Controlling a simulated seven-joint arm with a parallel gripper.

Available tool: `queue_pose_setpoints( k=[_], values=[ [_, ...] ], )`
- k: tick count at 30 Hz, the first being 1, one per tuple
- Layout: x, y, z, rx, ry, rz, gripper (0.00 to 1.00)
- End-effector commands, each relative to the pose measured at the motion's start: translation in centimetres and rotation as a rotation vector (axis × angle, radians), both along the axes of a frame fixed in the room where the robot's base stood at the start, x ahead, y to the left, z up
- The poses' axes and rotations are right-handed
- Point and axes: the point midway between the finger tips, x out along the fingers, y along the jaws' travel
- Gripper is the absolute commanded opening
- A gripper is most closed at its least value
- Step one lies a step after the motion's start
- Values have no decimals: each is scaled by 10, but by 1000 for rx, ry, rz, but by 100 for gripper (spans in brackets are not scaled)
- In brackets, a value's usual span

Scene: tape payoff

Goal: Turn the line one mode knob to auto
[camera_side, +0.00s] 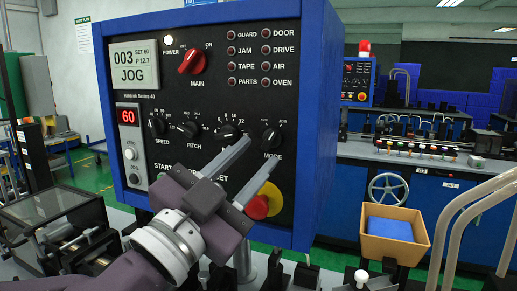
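The mode knob (271,138) is a small black knob at the right end of the knob row on the near blue-framed panel (225,105). Small marks stand above it, and the word MODE is below. The way its pointer faces is too small to tell. The panel's display (134,67) reads 003, SET 60, P 12.7 and JOG. My gripper (261,153) is open and empty, in front of the panel. Its two grey fingers reach up and right, with their tips just below and left of the mode knob. I see no contact with the knob.
A yellow and red stop button (258,206) is partly behind my gripper. The red main knob (192,62), speed knob (157,125), pitch knob (190,129) and another black knob (229,132) are nearby. A second panel (358,81) and a tan bin (385,245) stand at right.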

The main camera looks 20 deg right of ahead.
Motion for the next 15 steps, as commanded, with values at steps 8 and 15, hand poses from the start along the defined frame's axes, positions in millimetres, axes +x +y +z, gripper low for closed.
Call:
queue_pose_setpoints(
  k=[8, 15],
  values=[
    [14, -22, 9, 0, 2, 0, 32],
    [16, -23, 10, 1, 3, 1, 32]
  ],
)
